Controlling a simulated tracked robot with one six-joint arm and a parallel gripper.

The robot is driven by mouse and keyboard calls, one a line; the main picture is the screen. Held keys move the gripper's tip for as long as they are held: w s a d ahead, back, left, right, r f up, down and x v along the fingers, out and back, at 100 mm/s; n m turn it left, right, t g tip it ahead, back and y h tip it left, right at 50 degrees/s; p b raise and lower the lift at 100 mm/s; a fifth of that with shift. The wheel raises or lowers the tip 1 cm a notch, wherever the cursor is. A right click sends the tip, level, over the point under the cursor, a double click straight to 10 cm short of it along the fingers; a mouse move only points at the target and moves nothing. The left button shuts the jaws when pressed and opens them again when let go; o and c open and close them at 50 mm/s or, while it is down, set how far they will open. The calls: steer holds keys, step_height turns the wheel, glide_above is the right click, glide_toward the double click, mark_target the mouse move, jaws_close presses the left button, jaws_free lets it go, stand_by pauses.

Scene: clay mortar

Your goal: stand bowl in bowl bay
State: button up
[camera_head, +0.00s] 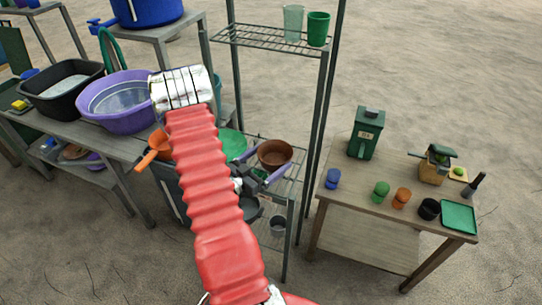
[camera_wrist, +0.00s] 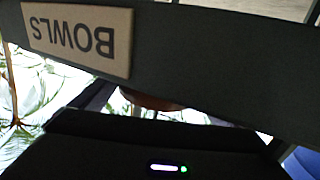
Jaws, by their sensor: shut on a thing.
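A brown bowl (camera_head: 275,152) is at the wire rack (camera_head: 290,190) in the middle of the head view, opening upward. My gripper (camera_head: 264,165) is shut on it, with purple fingers at its near side. In the wrist view only a sliver of the brown bowl (camera_wrist: 150,102) shows below a dark bar. A tan label reading BOWLS (camera_wrist: 78,38), upside down, is on that bar. The bowl's underside is hidden, so I cannot tell whether it touches the shelf.
Rack posts rise close to the right. Green and clear cups (camera_head: 318,28) stand on the upper shelf. A wooden table (camera_head: 345,200) with several small items stands at right.

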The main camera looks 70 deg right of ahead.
steer(key=shift+f, duration=0.2)
steer(key=o, duration=0.8)
steer(key=shift+c, duration=0.2)
steer(key=shift+r, duration=0.2)
steer(key=shift+w+a, duration=0.2)
steer(key=shift+a, duration=0.05)
steer(key=v, duration=1.1)
steer(key=shift+a, duration=0.2)
steer(key=shift+w, duration=0.15)
